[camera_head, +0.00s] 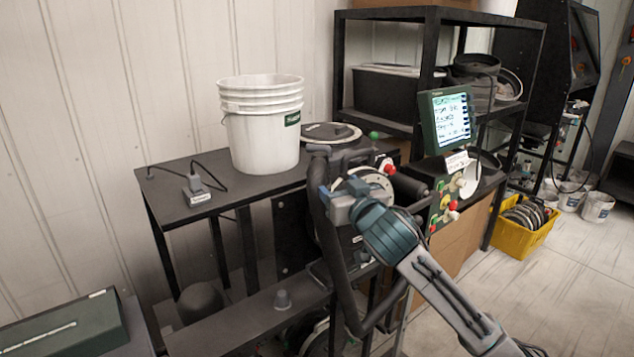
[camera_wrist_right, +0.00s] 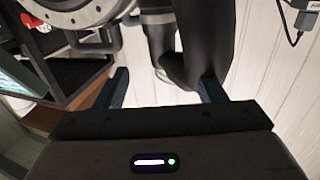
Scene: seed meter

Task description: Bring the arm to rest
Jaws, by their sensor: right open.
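My right arm reaches in from the lower right in the head view. Its blue-grey right gripper (camera_head: 338,203) is in front of the seed meter (camera_head: 374,184) on the metal stand. In the right wrist view, the two dark fingers of the gripper (camera_wrist_right: 163,80) stand apart. A thick black hose (camera_wrist_right: 172,45) shows beyond and partly between them; I cannot tell whether it touches a finger. The round metal meter housing (camera_wrist_right: 85,12) is at the upper left there. My gripper and forearm hide part of the meter and stand. My left gripper is not in view.
A white bucket (camera_head: 261,135) stands on the dark bench (camera_head: 165,190) beside a small grey device (camera_head: 196,190). A screen (camera_head: 447,120) is right of the meter. A black shelf (camera_head: 437,62) stands behind.

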